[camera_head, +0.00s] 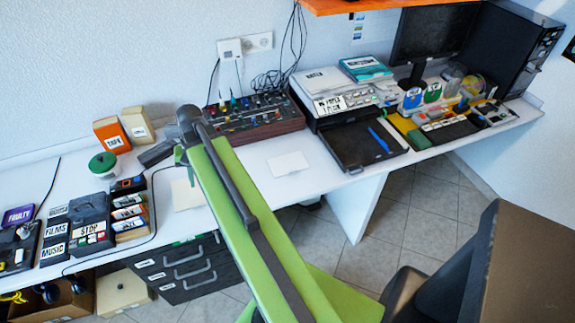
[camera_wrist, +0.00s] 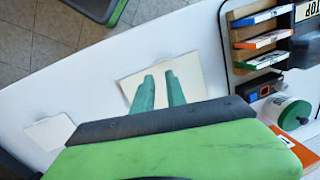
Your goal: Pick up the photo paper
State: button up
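Two pale sheets lie flat on the white desk; no label shows which is the photo paper. The cream sheet (camera_head: 188,194) is left of centre in the head view, partly behind my arm. In the wrist view, the cream sheet (camera_wrist: 190,70) lies beyond my fingertips. The whiter sheet (camera_head: 288,164) lies further right in the head view; it is the sheet at the left (camera_wrist: 48,132) in the wrist view. My gripper (camera_wrist: 160,80) has two green fingers standing apart, with nothing seen between them. The fingers overlap the cream sheet in the picture; contact cannot be told.
Left of my arm are a small rack of labelled cases (camera_head: 128,213), a green-lidded jar (camera_head: 102,163) and an orange box (camera_head: 111,134). A mixer (camera_head: 255,118) stands behind. A black tray (camera_head: 352,142) is to the right. The desk between the sheets is clear.

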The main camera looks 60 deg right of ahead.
jog(key=s+d+r+m+t, duration=0.1)
jog(key=s+d+m, duration=0.25)
jog(key=d, duration=0.35)
jog(key=s+d+r+m+y+p, duration=0.1)
jog(key=s+d+m, duration=0.25)
jog(key=d, duration=0.35)
jog(key=s+d+r+m+t, duration=0.1)
jog(key=s+d+m, duration=0.1)
jog(key=s+d, duration=0.4)
jog(key=s+d+r+m+t+p, duration=0.1)
jog(key=s+d+r+m+t, duration=0.1)
jog(key=s+d+m, duration=0.8)
jog(key=n+b, duration=0.3)
jog(key=b, duration=0.8)
send_near(294, 169)
jog(key=a, duration=0.1)
jog(key=a+f, duration=0.1)
jog(key=a, duration=0.1)
jog(key=shift+s+a+f+h, duration=0.1)
jog(key=shift+a+h, duration=0.1)
jog(key=shift+h, duration=0.1)
jog(key=shift+w+f, duration=0.1)
jog(key=shift+w, duration=0.1)
jog(key=b+x, duration=0.5)
jog(key=shift+w+a, duration=0.1)
jog(key=shift+a, duration=0.05)
grip_shut()
